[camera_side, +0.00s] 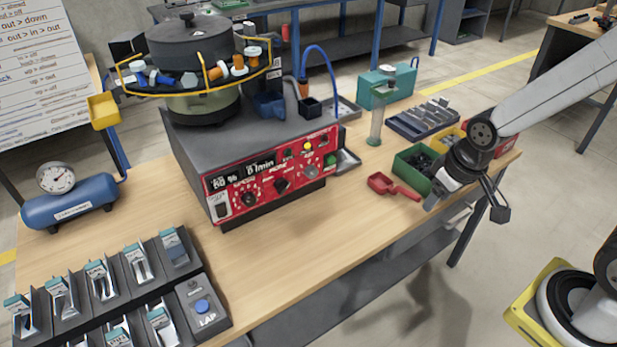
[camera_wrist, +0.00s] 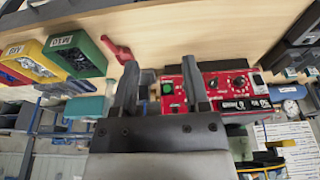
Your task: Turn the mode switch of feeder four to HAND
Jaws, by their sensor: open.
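The bowl feeder's red control panel (camera_side: 262,191) faces the front edge of the bench. It has a display, several knobs, a green button and a yellow lamp. Dark knobs sit at the left (camera_side: 249,199) and middle (camera_side: 281,186), and a grey one (camera_side: 310,172) at the right. The lettering is too small to tell which is the mode switch or where it points. The panel (camera_wrist: 226,94) appears upside down in the wrist view, right of the fingers. My gripper (camera_side: 466,205) is open and empty, off the bench's front right, well apart from the panel; its fingers (camera_wrist: 162,75) also show in the wrist view.
A red scoop (camera_side: 382,184) and a green bin (camera_side: 408,160) lie between panel and gripper. A dark rack (camera_side: 120,275) and LAP button box (camera_side: 203,306) fill the front left. Bare wood lies before the panel.

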